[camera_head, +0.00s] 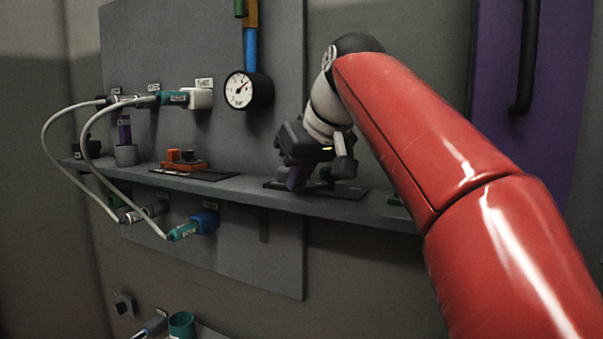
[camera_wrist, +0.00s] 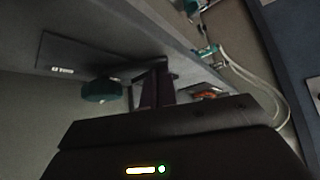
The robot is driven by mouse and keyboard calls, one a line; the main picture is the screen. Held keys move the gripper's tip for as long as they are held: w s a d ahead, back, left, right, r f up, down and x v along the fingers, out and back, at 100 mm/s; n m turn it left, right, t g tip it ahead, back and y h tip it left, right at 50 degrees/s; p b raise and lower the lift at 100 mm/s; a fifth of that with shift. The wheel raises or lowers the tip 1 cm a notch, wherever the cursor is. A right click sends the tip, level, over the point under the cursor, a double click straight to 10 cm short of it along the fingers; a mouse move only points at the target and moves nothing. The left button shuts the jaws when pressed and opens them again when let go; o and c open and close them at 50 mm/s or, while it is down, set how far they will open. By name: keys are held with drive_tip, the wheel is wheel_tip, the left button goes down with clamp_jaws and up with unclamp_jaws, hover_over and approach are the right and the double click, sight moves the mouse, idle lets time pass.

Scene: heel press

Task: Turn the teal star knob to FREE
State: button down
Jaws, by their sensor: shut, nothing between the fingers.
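The teal knob (camera_wrist: 102,90) shows in the wrist view as a dark teal round shape, just left of my fingers. Its pointing direction and any FREE mark cannot be read. A dark plate (camera_wrist: 75,58) with a small white label lies by it. My gripper (camera_head: 297,184) is low over the dark plate (camera_head: 340,191) on the shelf in the head view. Its fingers also show in the wrist view (camera_wrist: 155,85), shut and empty, beside the knob. I cannot tell whether they touch it. In the head view the knob is not clearly visible behind my gripper.
The grey shelf (camera_head: 235,187) runs along the wall panel. Left of my gripper are an orange block (camera_head: 183,162), a grey cup (camera_head: 126,155) and plugs with looping white cables (camera_head: 45,150). A gauge (camera_head: 248,90) hangs above. A purple door (camera_head: 560,80) stands right.

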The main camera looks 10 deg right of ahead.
sight(313, 202)
drive_tip(key=shift+s, duration=0.1)
drive_tip(key=shift+s+d+n+g+y, duration=0.3)
drive_tip(key=shift+s+n+y, duration=0.1)
drive_tip(key=shift+n, duration=0.35)
drive_tip(key=shift+s+d+n+g+y, duration=0.2)
drive_tip(key=shift+s+n+g+y, duration=0.15)
drive_tip(key=shift+n, duration=0.4)
drive_tip(key=shift+s+d+p, duration=0.3)
drive_tip(key=shift+s+d, duration=0.2)
drive_tip(key=p+v, duration=0.2)
drive_tip(key=v, duration=0.6)
drive_tip(key=shift+f, duration=0.1)
